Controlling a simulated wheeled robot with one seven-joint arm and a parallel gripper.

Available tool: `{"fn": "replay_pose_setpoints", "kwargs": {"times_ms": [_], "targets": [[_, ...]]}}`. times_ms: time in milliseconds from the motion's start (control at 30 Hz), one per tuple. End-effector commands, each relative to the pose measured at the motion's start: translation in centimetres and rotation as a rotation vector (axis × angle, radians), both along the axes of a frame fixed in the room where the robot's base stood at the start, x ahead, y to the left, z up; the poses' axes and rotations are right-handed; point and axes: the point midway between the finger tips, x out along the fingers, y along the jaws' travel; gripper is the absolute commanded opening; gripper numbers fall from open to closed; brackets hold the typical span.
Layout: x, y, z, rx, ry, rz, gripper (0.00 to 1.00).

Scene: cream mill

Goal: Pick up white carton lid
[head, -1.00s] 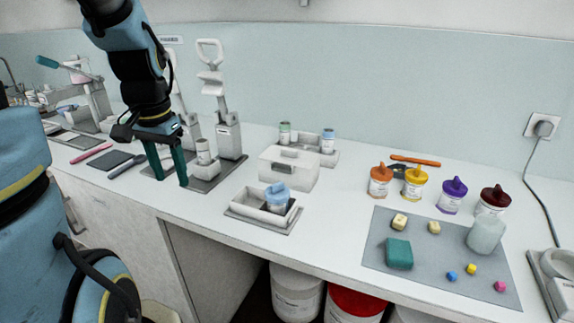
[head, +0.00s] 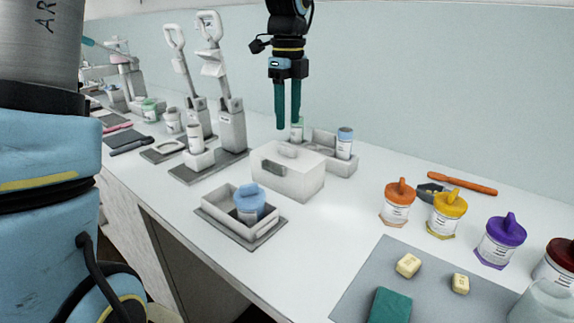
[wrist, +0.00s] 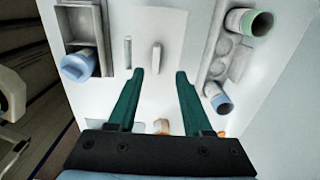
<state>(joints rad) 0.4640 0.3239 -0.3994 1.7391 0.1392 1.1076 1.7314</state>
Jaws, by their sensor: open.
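The white carton (head: 292,187) stands on the counter with its white lid (head: 303,161) on top. The lid has a small raised grip (head: 287,150). In the wrist view the lid (wrist: 172,30) lies beyond my fingertips, with a pale upright grip between them in the picture. My gripper (head: 288,122) hangs above the carton, fingers pointing down, open and empty. Its green fingers also show in the wrist view (wrist: 160,75), apart and not touching the lid.
A tray (head: 208,211) with a blue-lidded jar (head: 249,203) sits to the carton's left front. A rack (head: 318,142) with small tubs stands right behind it. Lever presses (head: 231,130) stand to the left. Colour-lidded jars (head: 397,204) and a grey mat (head: 372,270) lie to the right.

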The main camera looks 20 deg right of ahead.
Motion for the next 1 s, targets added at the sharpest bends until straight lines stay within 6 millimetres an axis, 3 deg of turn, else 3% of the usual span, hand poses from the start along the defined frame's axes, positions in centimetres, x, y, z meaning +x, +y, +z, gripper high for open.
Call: {"fn": "replay_pose_setpoints", "kwargs": {"times_ms": [267,533,833,1000], "targets": [[-0.2,0.2,-2.2,0.002,0.002,0.002,0.5],[-0.6,0.5,-5.9,0.001,0.002,0.002,0.5],[-0.5,0.5,-6.7,-0.001,0.0,0.004,0.5],[-0.5,0.5,-6.7,-0.001,0.0,0.004,0.33]]}}
